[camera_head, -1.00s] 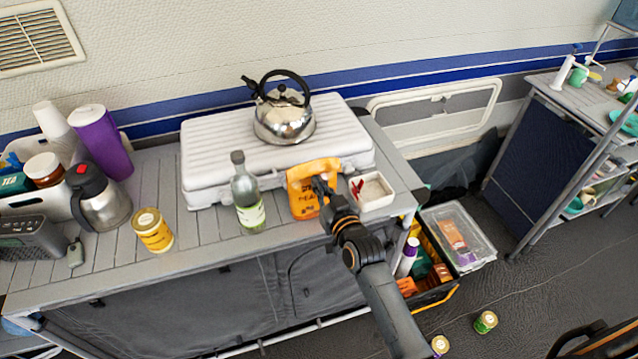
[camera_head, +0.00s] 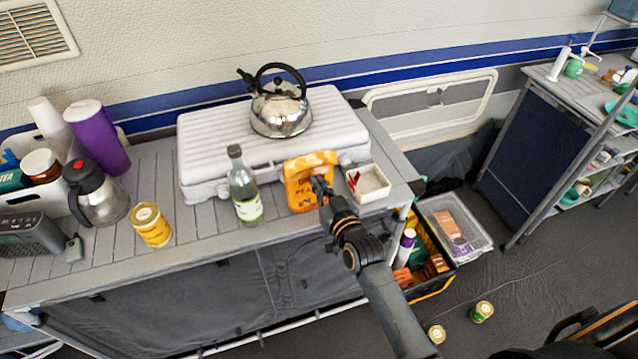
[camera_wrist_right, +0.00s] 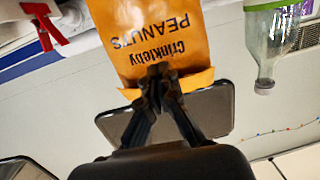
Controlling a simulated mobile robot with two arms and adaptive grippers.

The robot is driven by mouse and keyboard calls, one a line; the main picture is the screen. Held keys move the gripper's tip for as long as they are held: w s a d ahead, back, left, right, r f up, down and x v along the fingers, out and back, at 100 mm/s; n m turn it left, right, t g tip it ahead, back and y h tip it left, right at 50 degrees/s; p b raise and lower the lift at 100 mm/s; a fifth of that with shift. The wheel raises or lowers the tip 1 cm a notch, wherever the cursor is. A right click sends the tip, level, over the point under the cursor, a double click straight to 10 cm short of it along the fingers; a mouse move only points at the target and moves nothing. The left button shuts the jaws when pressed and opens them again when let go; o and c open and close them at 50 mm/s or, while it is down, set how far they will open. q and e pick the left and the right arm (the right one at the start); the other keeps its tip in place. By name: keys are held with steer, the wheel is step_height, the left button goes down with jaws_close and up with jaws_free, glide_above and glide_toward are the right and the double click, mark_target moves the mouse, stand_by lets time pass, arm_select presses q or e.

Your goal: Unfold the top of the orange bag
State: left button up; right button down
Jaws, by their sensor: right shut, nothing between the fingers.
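The orange bag (camera_head: 298,190), printed with the word PEANUTS, stands on the grey slatted table in front of the white case. Its upper edge bends over as a flap. My right gripper (camera_head: 318,184) is shut and empty, right at the bag's front and hiding part of it. In the right wrist view the bag (camera_wrist_right: 150,22) appears upside down, and the shut fingertips (camera_wrist_right: 160,76) overlap its front at the flap's edge. I cannot tell whether they touch it. My left gripper is not in view.
A glass bottle (camera_head: 243,188) stands close left of the bag, and a small white tray (camera_head: 371,186) with red clips is close on its right. A kettle (camera_head: 281,112) sits on the white case (camera_head: 215,140) behind. A yellow can (camera_head: 150,226) stands farther left.

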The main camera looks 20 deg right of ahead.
mark_target(310, 170)
steer(key=shift+w+a+b, duration=0.15)
steer(key=shift+w+b, duration=0.25)
steer(key=shift+w, duration=0.9)
steer(key=shift+w+a+b, duration=0.15)
steer(key=shift+w+b, duration=0.25)
steer(key=shift+w, duration=0.9)
steer(key=shift+r, duration=0.2)
